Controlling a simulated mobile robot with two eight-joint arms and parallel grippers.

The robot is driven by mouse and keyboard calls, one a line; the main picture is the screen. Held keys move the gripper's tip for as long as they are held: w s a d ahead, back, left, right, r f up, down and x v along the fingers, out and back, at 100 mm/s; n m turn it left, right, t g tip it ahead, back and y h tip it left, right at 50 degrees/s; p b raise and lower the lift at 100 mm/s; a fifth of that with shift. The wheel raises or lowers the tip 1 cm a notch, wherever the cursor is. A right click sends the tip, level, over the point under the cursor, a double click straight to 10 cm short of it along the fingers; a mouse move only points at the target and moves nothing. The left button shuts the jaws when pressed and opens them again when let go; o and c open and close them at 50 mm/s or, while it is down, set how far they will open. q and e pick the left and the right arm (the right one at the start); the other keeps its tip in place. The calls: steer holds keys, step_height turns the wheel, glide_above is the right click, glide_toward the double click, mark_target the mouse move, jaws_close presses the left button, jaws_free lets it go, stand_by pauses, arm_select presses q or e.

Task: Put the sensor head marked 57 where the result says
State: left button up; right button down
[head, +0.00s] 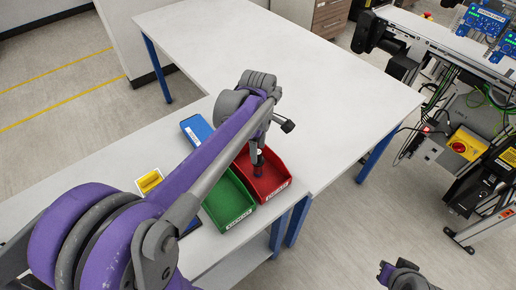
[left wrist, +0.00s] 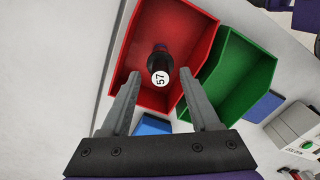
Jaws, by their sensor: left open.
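The sensor head marked 57 (left wrist: 160,75) is a dark cylinder with a white round label, in the red bin (left wrist: 193,28). Its label faces the left wrist camera, and it appears to stand upright. In the head view it shows as a small dark piece in the red bin (head: 275,182), partly hidden by my gripper. My left gripper (head: 258,160) reaches down over the red bin. In the left wrist view its two fingers are apart, one on each side of the sensor head, with gaps visible. No result display is readable.
A green bin (head: 240,212) stands against the red one, with a blue tray (head: 193,128) behind. A yellow-topped device (head: 150,181) is to the left. The white table (head: 300,75) behind is clear. A conveyor (head: 430,35) with blue-screened devices (head: 485,20) stands at right.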

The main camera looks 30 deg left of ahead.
arm_select(q)
step_height(320, 180, up, 10)
steer(key=shift+r, duration=0.25)
stand_by(0.7)
steer(key=s+d+f+m+t, duration=0.3)
steer(key=s+f+m, duration=0.3)
steer(key=m, duration=0.3)
steer(key=s+d+f+m+t, duration=0.3)
steer(key=s+f+m, duration=0.4)
steer(key=m, duration=0.3)
steer(key=shift+d+f+m, duration=0.3)
steer(key=shift+d+f, duration=0.05)
steer(key=shift+d, duration=0.05)
steer(key=shift+c, duration=0.8)
steer(key=shift+a, duration=0.1)
steer(key=shift+c, duration=0.2)
steer(key=shift+s, duration=0.15)
